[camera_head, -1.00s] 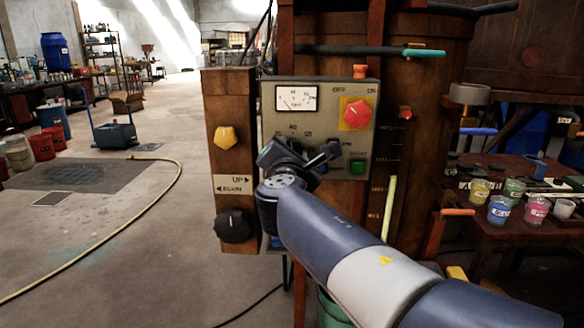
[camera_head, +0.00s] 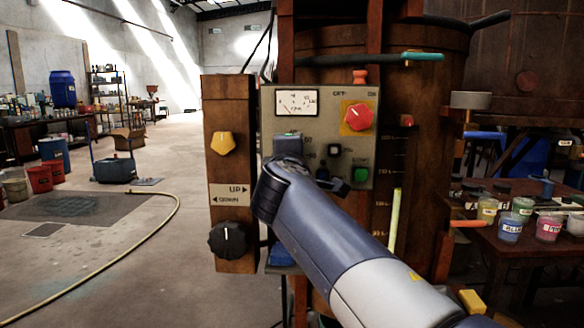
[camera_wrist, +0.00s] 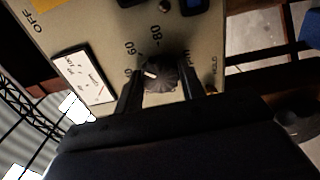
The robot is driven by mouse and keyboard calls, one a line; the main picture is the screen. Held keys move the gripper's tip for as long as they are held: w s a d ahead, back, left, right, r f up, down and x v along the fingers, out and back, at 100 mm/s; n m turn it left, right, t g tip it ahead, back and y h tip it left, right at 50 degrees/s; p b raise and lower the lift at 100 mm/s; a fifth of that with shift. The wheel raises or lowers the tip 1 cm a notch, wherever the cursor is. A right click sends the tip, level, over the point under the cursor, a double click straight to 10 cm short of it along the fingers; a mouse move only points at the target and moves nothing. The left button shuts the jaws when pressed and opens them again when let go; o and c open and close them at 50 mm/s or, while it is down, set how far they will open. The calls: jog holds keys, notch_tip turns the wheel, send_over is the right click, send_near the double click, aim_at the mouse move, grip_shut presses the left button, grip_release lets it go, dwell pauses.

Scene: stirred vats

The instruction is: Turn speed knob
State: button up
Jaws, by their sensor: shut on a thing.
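The speed knob (camera_wrist: 160,79) is a dark, ridged round knob with a white pointer mark, on the beige control panel (camera_wrist: 113,22). In the wrist view it sits between the two dark fingers of my gripper (camera_wrist: 161,88), which is shut on it. Printed 60 and 80 marks stand beside it, and the pointer lies toward the lower-number side. In the head view the panel (camera_head: 344,93) is on the vat's front; my wrist and arm cover its lower left, hiding the knob there.
A white dial gauge (camera_head: 297,102) and a red knob on a yellow plate (camera_head: 358,116) sit above. A green button (camera_head: 361,174) is to the right. A wooden post left carries a yellow knob (camera_head: 222,141) and black knob (camera_head: 227,239). Paint cups (camera_head: 511,227) stand on the right table.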

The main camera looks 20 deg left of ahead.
jog(key=shift+f+m+b, duration=0.1)
jog(key=shift+m+b, duration=0.25)
jog(key=shift+m, duration=0.25)
jog(key=o, duration=1)
jog(key=v, duration=1)
jog(key=shift+s, duration=0.4)
jog(key=x, duration=1)
jog(key=shift+w, duration=0.4)
